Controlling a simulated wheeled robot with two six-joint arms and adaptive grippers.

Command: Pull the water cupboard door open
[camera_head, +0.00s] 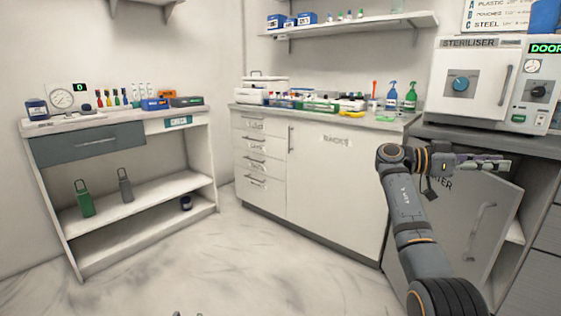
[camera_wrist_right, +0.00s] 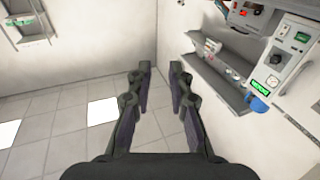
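The water cupboard door (camera_head: 455,240) is at the right of the head view, under the steriliser counter. It stands ajar, its right edge swung out from the frame, with a shelf showing behind it. Its upright bar handle (camera_head: 479,232) is near that right edge. My arm hides part of the door and its label. My right gripper (camera_head: 488,163) is near the door's top edge, pointing right, clear of the handle. In the right wrist view its fingers (camera_wrist_right: 160,72) are apart with nothing between them. Small dark tips at the head view's bottom edge may be my left gripper.
The steriliser (camera_head: 490,85) sits on the counter above the cupboard. A white cabinet (camera_head: 335,190) with drawers and a closed door stands to the left. An open-shelf bench (camera_head: 125,155) is at far left. The floor (camera_head: 240,265) between is clear.

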